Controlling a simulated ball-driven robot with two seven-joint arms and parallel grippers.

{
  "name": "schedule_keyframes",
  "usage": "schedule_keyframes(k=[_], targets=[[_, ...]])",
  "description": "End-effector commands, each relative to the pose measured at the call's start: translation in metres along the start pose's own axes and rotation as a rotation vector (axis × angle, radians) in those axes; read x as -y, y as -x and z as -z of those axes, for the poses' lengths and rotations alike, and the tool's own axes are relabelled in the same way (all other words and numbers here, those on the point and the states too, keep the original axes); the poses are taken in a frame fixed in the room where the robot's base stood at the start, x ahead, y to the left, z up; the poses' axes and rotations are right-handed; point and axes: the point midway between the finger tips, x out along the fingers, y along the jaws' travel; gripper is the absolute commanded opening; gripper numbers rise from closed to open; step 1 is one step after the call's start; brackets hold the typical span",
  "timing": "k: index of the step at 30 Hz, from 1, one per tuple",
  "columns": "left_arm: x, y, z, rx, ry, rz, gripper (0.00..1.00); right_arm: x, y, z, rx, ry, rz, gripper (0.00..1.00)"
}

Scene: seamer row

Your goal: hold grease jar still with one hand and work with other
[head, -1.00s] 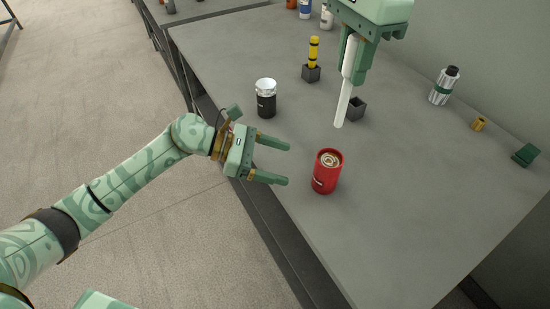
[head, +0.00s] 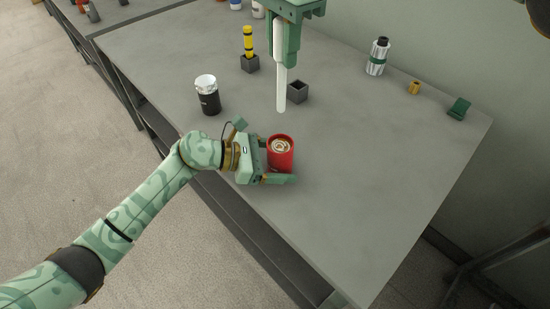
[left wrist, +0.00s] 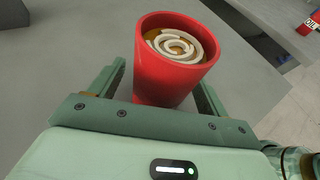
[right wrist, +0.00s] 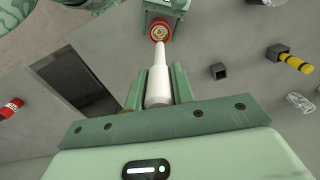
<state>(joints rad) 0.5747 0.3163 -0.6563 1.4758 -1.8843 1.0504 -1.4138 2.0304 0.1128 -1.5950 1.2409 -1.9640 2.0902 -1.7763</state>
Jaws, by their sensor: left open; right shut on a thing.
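The grease jar (head: 282,160) is a red open cup with a pale swirl on amber contents, upright near the table's front edge. It also shows in the left wrist view (left wrist: 165,80), standing between the fingers. My left gripper (head: 280,163) is open around the jar, one finger on each side; contact is not clear. My right gripper (head: 283,45) is shut on a white stick (head: 281,90) that points down, behind the jar and apart from it. In the right wrist view the white stick (right wrist: 158,80) lies between the fingers, its tip toward the jar (right wrist: 160,30).
Behind are a grey square holder (head: 298,92), a yellow-and-black stick in a holder (head: 248,42), a silver bottle (head: 377,57), a brass piece (head: 414,87) and a green block (head: 459,108). The table's right side is clear.

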Motion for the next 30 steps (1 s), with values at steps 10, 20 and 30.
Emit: schedule_keyframes(k=[10, 20, 30], targets=[[0.0, 0.0, 0.0, 0.0, 0.001, 0.0, 0.25, 0.0, -0.001, 0.0, 0.002, 0.0, 0.001, 0.02], [0.0, 0.0, 0.0, 0.0, 0.001, 0.0, 0.25, -0.006, -0.032, 0.017, 0.143, 0.0, 0.055, 0.02], [0.0, 0.0, 0.0, 0.0, 0.002, 0.0, 0.25, -0.006, -0.057, 0.016, 0.142, 0.001, 0.053, 0.02]])
